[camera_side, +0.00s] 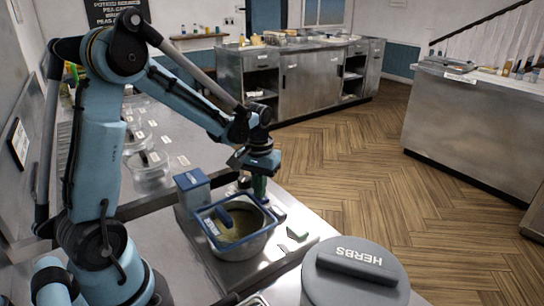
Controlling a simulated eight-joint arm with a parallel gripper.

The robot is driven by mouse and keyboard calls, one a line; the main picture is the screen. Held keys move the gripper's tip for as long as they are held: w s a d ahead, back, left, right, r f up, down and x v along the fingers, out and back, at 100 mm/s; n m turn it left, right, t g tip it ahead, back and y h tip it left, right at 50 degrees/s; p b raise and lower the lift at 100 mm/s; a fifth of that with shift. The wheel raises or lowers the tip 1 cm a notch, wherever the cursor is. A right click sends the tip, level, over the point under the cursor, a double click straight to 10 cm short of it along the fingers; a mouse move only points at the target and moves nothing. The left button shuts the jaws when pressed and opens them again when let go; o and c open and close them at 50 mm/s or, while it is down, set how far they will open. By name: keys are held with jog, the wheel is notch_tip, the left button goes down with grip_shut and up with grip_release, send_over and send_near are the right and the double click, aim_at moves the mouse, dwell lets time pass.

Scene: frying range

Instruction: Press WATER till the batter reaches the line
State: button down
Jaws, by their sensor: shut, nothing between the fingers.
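A metal pan with a blue square frame (208,232) around its top stands on the steel counter below my arm. I cannot make out the line in the pan. A blue-grey box (192,190) stands just behind the pan at its left. My gripper (260,195) is shut and empty, pointing down by the pan's back right edge. I cannot tell whether its tips touch anything. No WATER label is readable; the fingers may hide part of the controls.
A large grey lidded tub marked HERBS (354,280) stands at the front right. Several clear tubs (148,172) line the counter behind my arm at the left. The wooden floor to the right is clear.

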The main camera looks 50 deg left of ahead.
jog(key=shift+r, duration=0.1)
notch_tip(320, 180, up, 8)
dwell(0.7)
jog(key=shift+d, duration=0.1)
dwell(0.3)
jog(key=s+d+m+t, duration=0.2)
jog(key=d, duration=0.1)
jog(key=s+d+r+m+t, duration=0.1)
jog(key=s+d+t, duration=0.1)
jog(key=d, duration=0.2)
jog(key=s+d+r+m+t, duration=0.1)
jog(key=s+d+m+t, duration=0.1)
jog(key=s+d, duration=0.1)
jog(key=shift+d+m, duration=0.3)
jog(key=shift+d, duration=0.15)
jog(key=shift+s+d+f+t, duration=0.15)
jog(key=shift+s+d+t, duration=0.2)
jog(key=shift+t, duration=0.25)
jog(key=shift+w, duration=0.1)
